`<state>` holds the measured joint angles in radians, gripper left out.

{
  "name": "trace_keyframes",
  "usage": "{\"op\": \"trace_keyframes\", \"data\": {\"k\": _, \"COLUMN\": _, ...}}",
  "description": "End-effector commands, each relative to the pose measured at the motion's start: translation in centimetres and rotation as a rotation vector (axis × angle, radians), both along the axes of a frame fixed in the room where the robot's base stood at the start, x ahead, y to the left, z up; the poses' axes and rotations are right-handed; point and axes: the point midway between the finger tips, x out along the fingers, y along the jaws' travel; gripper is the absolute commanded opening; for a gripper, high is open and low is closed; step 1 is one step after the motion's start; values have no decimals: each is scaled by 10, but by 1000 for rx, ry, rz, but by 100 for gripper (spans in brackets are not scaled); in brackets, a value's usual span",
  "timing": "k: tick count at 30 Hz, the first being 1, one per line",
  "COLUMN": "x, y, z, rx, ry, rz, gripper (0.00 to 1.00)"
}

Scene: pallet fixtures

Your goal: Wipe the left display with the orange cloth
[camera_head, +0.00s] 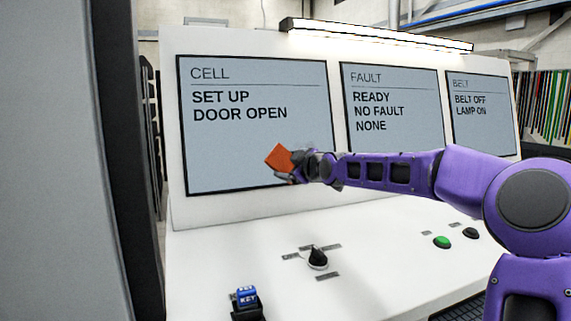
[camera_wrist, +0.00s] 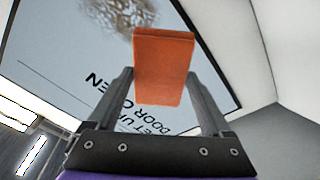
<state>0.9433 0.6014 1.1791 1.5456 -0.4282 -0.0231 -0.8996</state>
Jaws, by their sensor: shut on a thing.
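The left display (camera_head: 240,140) is headed CELL and reads SET UP, DOOR OPEN. It also fills much of the wrist view (camera_wrist: 60,50), turned around. My gripper (camera_head: 290,166) is in front of its lower right part, shut on the folded orange cloth (camera_head: 277,157). In the wrist view the orange cloth (camera_wrist: 165,65) stands between the two fingers. A brownish smudge (camera_wrist: 125,14) shows on the display at the top of that view, beyond the cloth. I cannot tell whether the cloth touches the glass.
The FAULT display (camera_head: 392,110) and BELT display (camera_head: 484,115) stand to the right. On the white console below are a black knob (camera_head: 317,257), a blue key switch (camera_head: 246,298), a green button (camera_head: 442,242) and a black button (camera_head: 471,233). A grey post (camera_head: 45,160) stands at left.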

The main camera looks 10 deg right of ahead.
Motion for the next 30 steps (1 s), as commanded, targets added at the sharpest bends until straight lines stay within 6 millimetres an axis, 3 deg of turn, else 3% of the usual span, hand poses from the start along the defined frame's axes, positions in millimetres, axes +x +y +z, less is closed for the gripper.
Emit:
{"op": "trace_keyframes", "data": {"k": 15, "x": 46, "y": 10, "z": -11, "rx": 2, "ry": 1, "rz": 2, "gripper": 39}}
{"op": "trace_keyframes", "data": {"k": 30, "x": 54, "y": 11, "z": -15, "rx": -1, "ry": 1, "rz": 0, "gripper": 39}}
